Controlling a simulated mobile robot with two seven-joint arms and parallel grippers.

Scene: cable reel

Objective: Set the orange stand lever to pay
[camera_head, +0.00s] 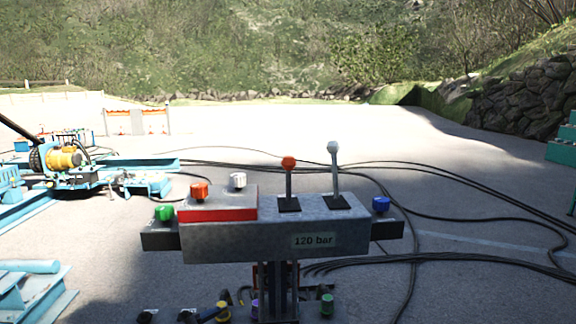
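The orange stand lever (289,178) has a grey stem and an orange ball knob. It rises from a black slotted base on top of the grey control stand (270,240) and looks about upright. A taller lever with a pale grey knob (334,160) stands just to its right. The stand's front carries a label reading "120 bar" (314,240). No "pay" marking is legible. Neither of my grippers shows in the head view.
A green knob (164,213) and a blue knob (381,205) sit on side ledges. Black cables (470,215) cross the ground. Blue machinery (100,178) stands left.

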